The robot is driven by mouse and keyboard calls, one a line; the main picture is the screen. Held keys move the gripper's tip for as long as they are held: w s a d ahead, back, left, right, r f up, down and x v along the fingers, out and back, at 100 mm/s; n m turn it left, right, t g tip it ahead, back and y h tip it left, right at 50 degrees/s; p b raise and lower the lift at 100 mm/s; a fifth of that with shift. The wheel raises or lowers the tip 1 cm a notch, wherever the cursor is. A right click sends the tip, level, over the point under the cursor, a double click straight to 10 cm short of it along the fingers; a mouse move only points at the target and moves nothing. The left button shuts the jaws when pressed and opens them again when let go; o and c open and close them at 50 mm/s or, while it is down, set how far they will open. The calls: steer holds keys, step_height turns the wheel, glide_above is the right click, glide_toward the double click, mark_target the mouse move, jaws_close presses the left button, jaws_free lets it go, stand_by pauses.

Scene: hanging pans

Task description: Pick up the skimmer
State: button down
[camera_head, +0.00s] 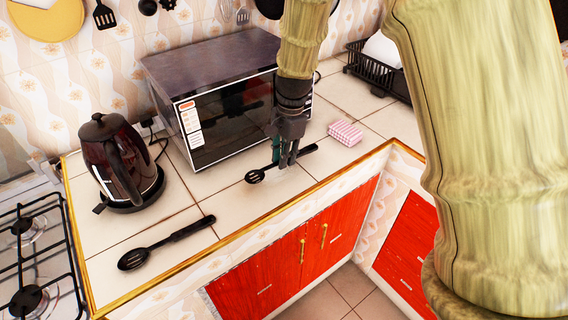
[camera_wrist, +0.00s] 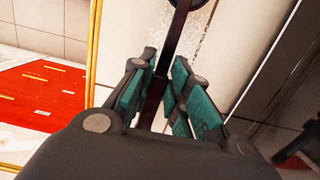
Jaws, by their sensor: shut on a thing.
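The black skimmer (camera_head: 255,176), with a small slotted head, is at the counter in front of the microwave. Its head points left and its handle runs up to the right. My gripper (camera_head: 287,163) points down over it and is shut on its handle. In the wrist view the dark handle of the skimmer (camera_wrist: 179,28) runs between the green pads of my gripper (camera_wrist: 163,75). The head is mostly cut off at the top there. I cannot tell whether the skimmer touches the counter or is slightly above it.
A second black utensil (camera_head: 165,243) lies on the counter at the front left. A dark kettle (camera_head: 122,165) stands left of the microwave (camera_head: 225,115). A pink-and-white sponge (camera_head: 345,133) lies to the right, near a black dish rack (camera_head: 378,72). A stove (camera_head: 38,260) is at far left.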

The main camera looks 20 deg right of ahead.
steer(key=s+a+r+b, duration=0.1)
steer(key=s+a+b, duration=0.1)
steer(key=s, duration=1.3)
steer(key=shift+s+a+r, duration=0.2)
steer(key=shift+s+a, duration=0.15)
steer(key=shift+a, duration=0.05)
